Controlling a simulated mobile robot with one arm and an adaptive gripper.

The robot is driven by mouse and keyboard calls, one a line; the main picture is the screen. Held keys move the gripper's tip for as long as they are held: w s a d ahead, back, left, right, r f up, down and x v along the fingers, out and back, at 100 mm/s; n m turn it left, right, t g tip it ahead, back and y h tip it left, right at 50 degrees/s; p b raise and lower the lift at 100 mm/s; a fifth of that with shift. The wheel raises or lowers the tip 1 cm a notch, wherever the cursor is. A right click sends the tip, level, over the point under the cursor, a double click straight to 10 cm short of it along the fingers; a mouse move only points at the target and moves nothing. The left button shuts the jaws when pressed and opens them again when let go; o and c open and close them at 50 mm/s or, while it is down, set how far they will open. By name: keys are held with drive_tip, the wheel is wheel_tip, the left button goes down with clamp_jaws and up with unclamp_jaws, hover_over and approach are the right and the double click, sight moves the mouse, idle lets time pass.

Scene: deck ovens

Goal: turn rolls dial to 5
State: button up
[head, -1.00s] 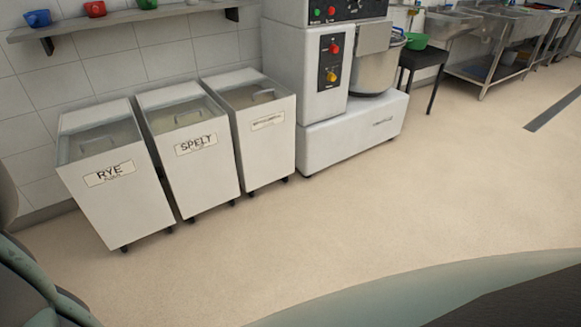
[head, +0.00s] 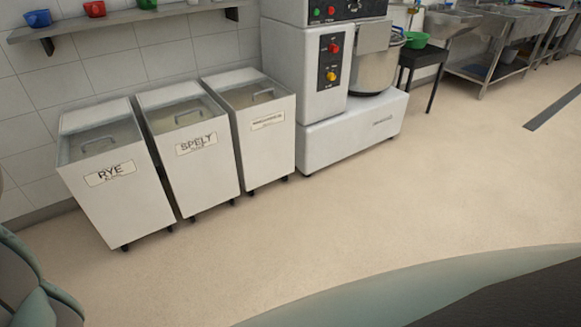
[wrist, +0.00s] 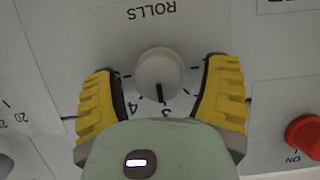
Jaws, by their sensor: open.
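The rolls dial (wrist: 160,70) is a round pale knob on a light panel in the wrist view. The ROLLS label appears upside down above it. Its dark pointer mark points down in the picture, close to the 3, with the 4 to the lower left. My gripper (wrist: 165,76) is open, with one yellow ribbed finger on each side of the dial and a visible gap on both sides. The housing of my gripper hides the lower part of the panel. The dial does not show in the head view.
A red button (wrist: 303,136) marked ON is right of my gripper; another printed scale is at left. In the head view, flour bins (head: 120,208) and a mixer (head: 340,145) stand by the wall, with open floor (head: 330,220) in front.

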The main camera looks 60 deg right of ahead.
drive_tip(key=shift+c, duration=0.2)
drive_tip(key=shift+d+f, duration=0.1)
drive_tip(key=c, duration=1.2)
drive_tip(key=shift+f+b, duration=0.1)
drive_tip(key=shift+b, duration=0.4)
